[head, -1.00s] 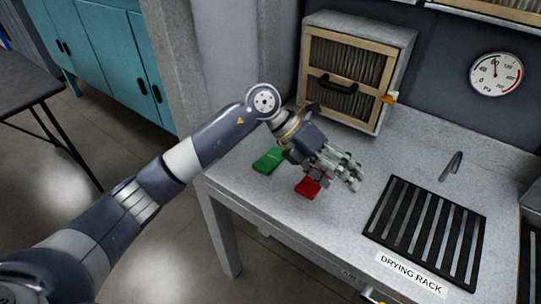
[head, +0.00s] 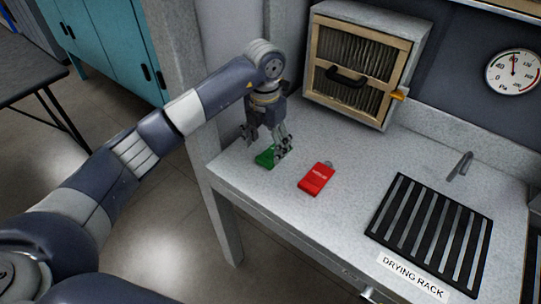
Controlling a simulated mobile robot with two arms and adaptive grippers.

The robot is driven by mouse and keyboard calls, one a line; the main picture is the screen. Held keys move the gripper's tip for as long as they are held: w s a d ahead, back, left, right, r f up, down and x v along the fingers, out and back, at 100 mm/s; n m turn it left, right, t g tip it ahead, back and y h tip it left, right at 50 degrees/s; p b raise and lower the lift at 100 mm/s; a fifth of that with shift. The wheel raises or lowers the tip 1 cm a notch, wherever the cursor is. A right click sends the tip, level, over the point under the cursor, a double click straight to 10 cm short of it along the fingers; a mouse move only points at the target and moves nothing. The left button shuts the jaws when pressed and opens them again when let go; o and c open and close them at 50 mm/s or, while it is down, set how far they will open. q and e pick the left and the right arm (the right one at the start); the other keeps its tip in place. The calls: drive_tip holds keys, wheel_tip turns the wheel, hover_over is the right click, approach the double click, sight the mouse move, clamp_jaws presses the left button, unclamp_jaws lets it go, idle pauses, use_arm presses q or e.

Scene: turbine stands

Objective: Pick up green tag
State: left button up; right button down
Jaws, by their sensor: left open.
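The green tag (head: 264,158) lies on the grey counter near its left edge, partly hidden by my left gripper. My left gripper (head: 267,146) points down over the green tag with its fingers apart. I cannot tell whether the fingers touch the tag. A red tag (head: 317,178) with pale lettering lies flat on the counter to the right of the green one. My right gripper is not in view.
A filter box (head: 352,70) with a wooden frame and dark handle stands at the back of the grey counter (head: 345,216). A black slatted drying rack (head: 428,226) is on the right. A pressure gauge (head: 513,71) hangs on the wall. The counter's middle is clear.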

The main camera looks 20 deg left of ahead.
sight(264, 161)
use_arm(q)
wheel_tip(264, 161, down, 5)
drive_tip(key=shift+s+a+r+p, duration=0.1)
drive_tip(key=shift+a+p, duration=0.05)
drive_tip(key=shift+p, duration=0.5)
drive_tip(key=c, duration=1)
